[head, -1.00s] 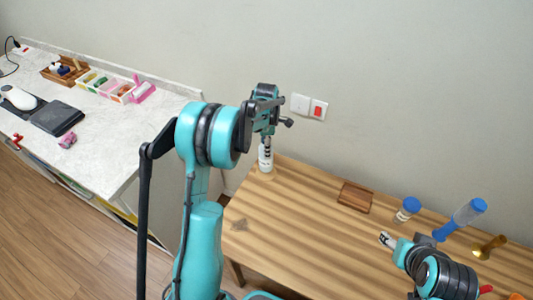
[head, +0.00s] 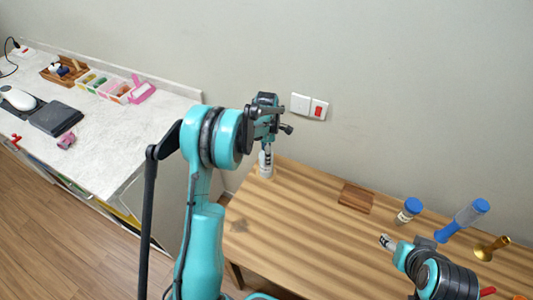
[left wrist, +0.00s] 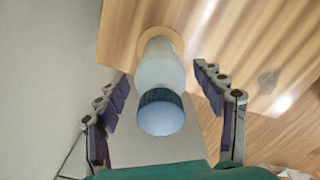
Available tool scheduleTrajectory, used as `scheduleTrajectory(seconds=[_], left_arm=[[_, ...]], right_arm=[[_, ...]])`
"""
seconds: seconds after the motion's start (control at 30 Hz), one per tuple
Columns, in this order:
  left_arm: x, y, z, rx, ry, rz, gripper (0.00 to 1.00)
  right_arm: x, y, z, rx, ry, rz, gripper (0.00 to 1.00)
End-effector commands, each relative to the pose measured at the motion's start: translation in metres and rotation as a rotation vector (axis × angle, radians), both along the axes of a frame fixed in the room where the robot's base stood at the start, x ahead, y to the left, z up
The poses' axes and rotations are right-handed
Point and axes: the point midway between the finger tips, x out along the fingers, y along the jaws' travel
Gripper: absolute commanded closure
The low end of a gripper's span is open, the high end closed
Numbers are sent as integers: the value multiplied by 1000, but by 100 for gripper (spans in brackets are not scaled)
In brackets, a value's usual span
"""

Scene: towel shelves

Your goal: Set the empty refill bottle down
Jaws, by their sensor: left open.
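The refill bottle (left wrist: 160,68) is translucent and pale, with a blue cap (left wrist: 160,112). In the left wrist view it stands on a round light-wood disc (left wrist: 176,40) on the table. My left gripper (left wrist: 160,85) is open, with one finger on each side of the bottle and visible gaps to both. In the head view the left gripper (head: 266,143) is above the bottle (head: 265,167) at the table's back left corner, partly covering it. My right gripper (head: 387,241) is low over the table at the right; its jaw opening is too small to judge.
A wall with switches (head: 309,106) stands behind. A white counter (head: 110,130) with several items is at left.

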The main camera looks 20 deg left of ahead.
Motion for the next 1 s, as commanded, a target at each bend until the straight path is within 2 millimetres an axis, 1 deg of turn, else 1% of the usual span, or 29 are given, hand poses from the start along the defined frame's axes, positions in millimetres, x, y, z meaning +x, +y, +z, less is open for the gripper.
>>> scheduleTrajectory(seconds=[0.07, 0.17, 0.4, 0.5, 0.6, 0.77, 0.87, 0.97, 1.0], left_arm=[[0, 0, 6, 0, 0, 0, 31], [0, 0, 21, 0, 0, 0, 31], [0, 0, 75, 0, 0, 0, 31], [0, 0, 95, 0, 0, 0, 31], [0, 0, 110, 0, 0, 0, 31], [-2, -1, 124, 1, -3, -10, 31], [-10, -7, 138, 5, -25, -86, 31], [-29, -20, 162, 22, -73, -254, 31], [-40, -26, 174, 34, -98, -346, 31]], right_arm=[[0, 0, 5, 0, 0, 0, 46], [0, 0, 8, 0, 0, 0, 46], [0, 0, 22, 0, 0, 0, 46], [0, 0, 26, 0, 0, 0, 46], [0, 0, 29, 0, 0, 0, 46], [0, 0, 31, 0, 0, 0, 46], [0, 0, 31, 0, 0, 0, 46], [0, 0, 31, 0, 0, 0, 46], [0, 0, 31, 0, 0, 0, 46]])
